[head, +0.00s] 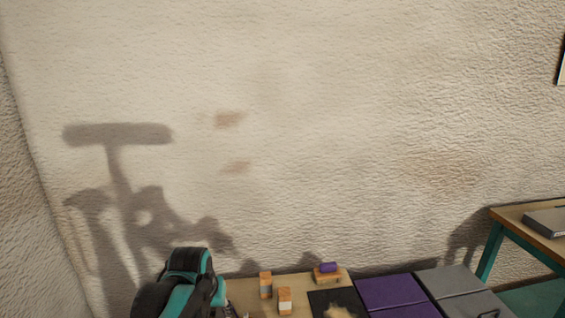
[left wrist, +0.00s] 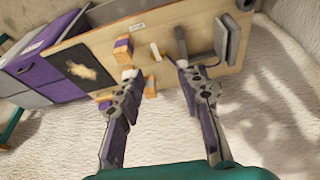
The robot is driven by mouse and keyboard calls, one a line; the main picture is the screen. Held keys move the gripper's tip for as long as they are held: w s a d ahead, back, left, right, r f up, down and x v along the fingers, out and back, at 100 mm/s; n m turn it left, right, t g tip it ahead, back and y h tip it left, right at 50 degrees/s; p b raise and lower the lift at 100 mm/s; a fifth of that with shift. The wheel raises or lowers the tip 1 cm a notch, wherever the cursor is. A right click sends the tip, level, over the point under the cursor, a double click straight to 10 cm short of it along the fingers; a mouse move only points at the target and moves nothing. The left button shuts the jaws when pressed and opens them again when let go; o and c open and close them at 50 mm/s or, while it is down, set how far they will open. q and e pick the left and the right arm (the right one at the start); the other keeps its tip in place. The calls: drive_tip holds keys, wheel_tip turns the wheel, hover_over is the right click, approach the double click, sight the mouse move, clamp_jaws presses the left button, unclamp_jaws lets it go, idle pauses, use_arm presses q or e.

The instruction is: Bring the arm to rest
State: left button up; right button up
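My left arm (head: 190,282), black and teal, rises at the bottom of the head view, beside the left end of a wooden table. My left gripper (left wrist: 156,70) shows in the left wrist view with its two fingers wide apart and nothing between them. It is over the near part of the table (left wrist: 200,30), and its height above the top is hard to tell. Its fingertips are barely visible in the head view. My right arm and right gripper are not in view.
Orange-and-white blocks (head: 265,285) and a purple piece on a wooden block (head: 327,273) stand on the table. A black mat (left wrist: 82,68), purple bins (head: 390,290) and grey bins (head: 450,280) lie beyond. A teal-legged table (head: 495,250) stands right.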

use_arm(q)
drive_tip(key=s+a+f+t, duration=0.1)
drive_tip(key=s+f+t, duration=0.2)
drive_tip(key=s, duration=1.3)
drive_tip(key=shift+s+a+f+m, duration=0.15)
drive_tip(key=shift+s+f+m, duration=0.2)
drive_tip(key=shift+f, duration=0.4)
